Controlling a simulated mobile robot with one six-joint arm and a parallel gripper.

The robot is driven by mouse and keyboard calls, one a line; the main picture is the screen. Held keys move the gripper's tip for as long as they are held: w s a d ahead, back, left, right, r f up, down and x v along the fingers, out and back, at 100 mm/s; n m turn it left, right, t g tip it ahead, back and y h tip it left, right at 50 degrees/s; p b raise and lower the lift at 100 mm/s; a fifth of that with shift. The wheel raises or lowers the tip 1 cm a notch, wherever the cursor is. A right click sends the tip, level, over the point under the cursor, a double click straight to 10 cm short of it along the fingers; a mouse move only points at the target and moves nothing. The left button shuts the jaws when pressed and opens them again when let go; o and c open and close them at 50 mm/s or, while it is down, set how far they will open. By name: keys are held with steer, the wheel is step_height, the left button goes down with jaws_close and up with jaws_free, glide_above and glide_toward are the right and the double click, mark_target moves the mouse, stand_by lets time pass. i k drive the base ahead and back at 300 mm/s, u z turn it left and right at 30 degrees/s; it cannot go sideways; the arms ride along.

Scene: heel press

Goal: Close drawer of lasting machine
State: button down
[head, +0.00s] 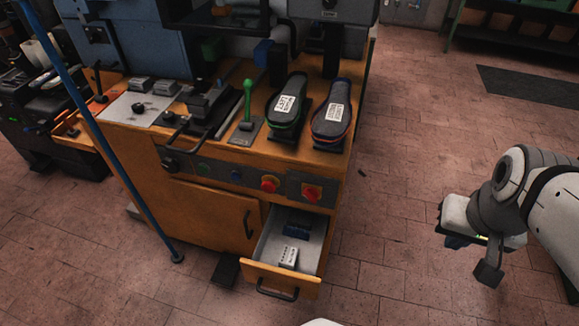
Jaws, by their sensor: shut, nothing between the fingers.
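The lasting machine (190,215) is an orange cabinet with tools and levers on top. Its drawer (281,279) is pulled open at the lower right of the front. The drawer has an orange front with a dark handle (277,292). Inside lie a small white block (289,257) and dark blue pieces (297,230). My gripper (487,274) is at the right of the picture, shut and empty, over the floor. It is apart from the drawer, well to its right.
Two black shoe-shaped forms (331,110) and a green-knobbed lever (247,100) stand on the machine top. A cabinet door with a handle (248,224) is left of the drawer. A blue pole (128,170) stands at left. The tiled floor between drawer and gripper is clear.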

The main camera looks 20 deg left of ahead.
mark_target(263, 269)
steer(key=z, duration=0.1)
steer(key=k, duration=1)
steer(key=u, duration=0.35)
steer(key=i, duration=1)
steer(key=u, duration=0.1)
